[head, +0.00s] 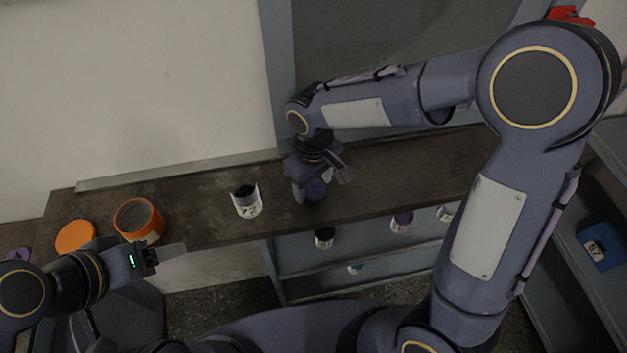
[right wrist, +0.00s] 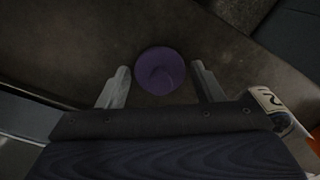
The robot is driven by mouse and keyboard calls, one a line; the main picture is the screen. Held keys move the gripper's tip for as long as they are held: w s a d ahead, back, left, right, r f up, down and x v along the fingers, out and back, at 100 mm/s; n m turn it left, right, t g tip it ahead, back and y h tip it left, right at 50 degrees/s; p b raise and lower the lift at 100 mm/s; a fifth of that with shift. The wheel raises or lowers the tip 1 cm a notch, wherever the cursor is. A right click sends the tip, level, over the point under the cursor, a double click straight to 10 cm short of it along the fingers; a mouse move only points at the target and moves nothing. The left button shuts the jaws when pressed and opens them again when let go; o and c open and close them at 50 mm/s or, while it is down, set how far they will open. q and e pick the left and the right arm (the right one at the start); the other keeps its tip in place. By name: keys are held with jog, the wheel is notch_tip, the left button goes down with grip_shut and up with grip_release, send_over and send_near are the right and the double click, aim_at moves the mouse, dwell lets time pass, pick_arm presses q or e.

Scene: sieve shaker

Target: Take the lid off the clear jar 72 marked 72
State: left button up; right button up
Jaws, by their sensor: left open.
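The clear jar 72 (head: 247,207) stands upright on the brown bench, with a white label marked 72 and dark contents; no lid shows on it. Its label also shows at the right edge of the right wrist view (right wrist: 268,99). A round purple lid (head: 315,189) lies on the bench to the right of the jar, apart from it. My right gripper (head: 322,184) is over the lid. In the right wrist view its open fingers stand either side of the lid (right wrist: 160,71), with gaps. My left gripper (head: 172,252) is open and empty at the bench's front edge.
An orange ring-shaped container (head: 138,218) and an orange disc (head: 75,236) are on the bench at the left. Several small jars stand on the shelf below, including one with a purple top (head: 402,219). A blue container (head: 602,247) sits at the far right.

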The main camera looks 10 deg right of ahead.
jog(key=shift+o, duration=0.9)
jog(key=shift+r, duration=0.1)
jog(key=shift+r, duration=0.25)
notch_tip(320, 180, up, 12)
jog(key=s+d+f+m+t+y, duration=0.1)
jog(key=s+d+m+t+y, duration=0.1)
jog(key=s+d+m, duration=0.2)
jog(key=s+d+f+m+t+y, duration=0.1)
jog(key=s+d+m+t, duration=0.2)
jog(key=s+d, duration=0.6)
jog(key=s+m, duration=0.1)
jog(key=s, duration=0.2)
jog(key=shift+f+t+y, duration=0.3)
jog(key=shift+y, duration=0.1)
